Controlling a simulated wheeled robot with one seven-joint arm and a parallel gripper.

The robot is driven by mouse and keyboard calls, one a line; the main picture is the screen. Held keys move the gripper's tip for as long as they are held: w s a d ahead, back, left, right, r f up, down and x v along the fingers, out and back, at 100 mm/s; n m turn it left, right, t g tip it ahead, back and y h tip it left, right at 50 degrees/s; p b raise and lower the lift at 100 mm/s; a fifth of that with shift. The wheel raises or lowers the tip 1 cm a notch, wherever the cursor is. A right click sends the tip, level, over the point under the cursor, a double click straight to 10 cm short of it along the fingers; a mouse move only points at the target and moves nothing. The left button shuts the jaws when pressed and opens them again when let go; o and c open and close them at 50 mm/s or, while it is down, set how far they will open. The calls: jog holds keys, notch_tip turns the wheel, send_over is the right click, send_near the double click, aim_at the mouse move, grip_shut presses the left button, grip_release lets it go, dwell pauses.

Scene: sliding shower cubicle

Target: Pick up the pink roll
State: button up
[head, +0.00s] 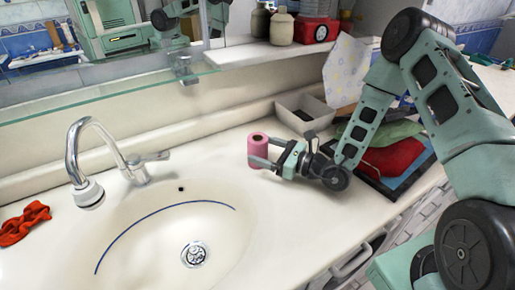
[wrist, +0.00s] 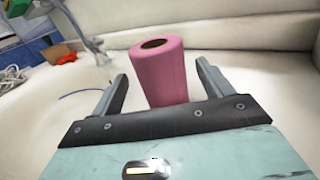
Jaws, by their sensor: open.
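The pink roll (head: 258,150) stands upright on the white counter, to the right of the sink basin. My gripper (head: 264,153) is low over the counter at the roll's right side, its fingers reaching towards the roll. In the wrist view the pink roll (wrist: 160,72) stands between the two open fingers of my gripper (wrist: 163,88), with a visible gap on both sides. The roll's lower end is hidden behind the gripper's dark front edge. From these views I cannot tell how far the fingertips reach along the roll.
A sink basin (head: 150,245) with a curved tap (head: 75,150) is to the left, and a red cloth (head: 24,223) lies beyond it. A grey box (head: 303,112) stands behind my gripper. Folded red cloth (head: 395,157) lies to the right. A glass shelf (head: 100,94) runs above the counter.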

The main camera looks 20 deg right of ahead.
jog(key=shift+x, duration=1.5)
jog(key=c, duration=1.1)
jog(key=shift+o, duration=0.2)
